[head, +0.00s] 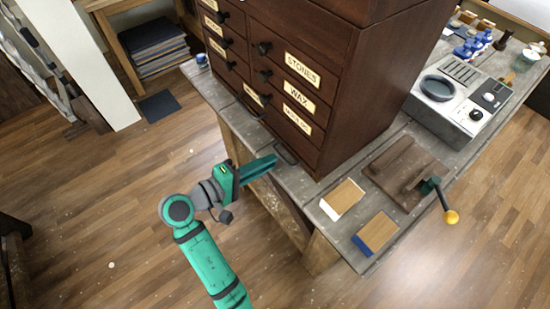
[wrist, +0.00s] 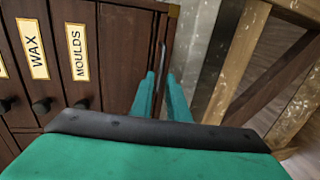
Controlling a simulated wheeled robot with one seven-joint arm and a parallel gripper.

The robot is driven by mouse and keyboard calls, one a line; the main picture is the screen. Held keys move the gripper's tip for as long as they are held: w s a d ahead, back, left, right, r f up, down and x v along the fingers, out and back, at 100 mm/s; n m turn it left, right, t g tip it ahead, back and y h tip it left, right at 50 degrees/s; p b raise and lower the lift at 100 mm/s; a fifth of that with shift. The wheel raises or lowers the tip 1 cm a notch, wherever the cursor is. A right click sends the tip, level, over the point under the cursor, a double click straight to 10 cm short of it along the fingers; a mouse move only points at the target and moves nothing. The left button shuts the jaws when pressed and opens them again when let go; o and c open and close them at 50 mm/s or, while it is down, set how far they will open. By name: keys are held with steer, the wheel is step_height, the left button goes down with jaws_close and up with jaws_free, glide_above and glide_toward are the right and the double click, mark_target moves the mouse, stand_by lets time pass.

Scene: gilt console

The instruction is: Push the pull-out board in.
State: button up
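My gripper (head: 275,160) is at the front edge of the grey worktop, below the drawers of a dark wooden chest (head: 345,95). Its two teal fingers point toward the chest, with a narrow empty gap between them. A dark bow handle (head: 286,153) is just beyond the fingertips; it also shows in the wrist view (wrist: 163,55). I cannot tell if the fingers touch it. Another dark handle (head: 252,111) is further left along the same edge. The pull-out board's outline is not clear; the grey strip along the chest's foot blends with the worktop.
A wooden block with a white edge (head: 343,198) and one with a blue edge (head: 377,232) lie on the worktop (head: 345,255). A clamp-like tool with a yellow knob (head: 452,217) and a grey appliance (head: 458,105) stand right.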

steer(key=v, duration=0.6)
steer(key=shift+s+a, duration=0.1)
stand_by(0.4)
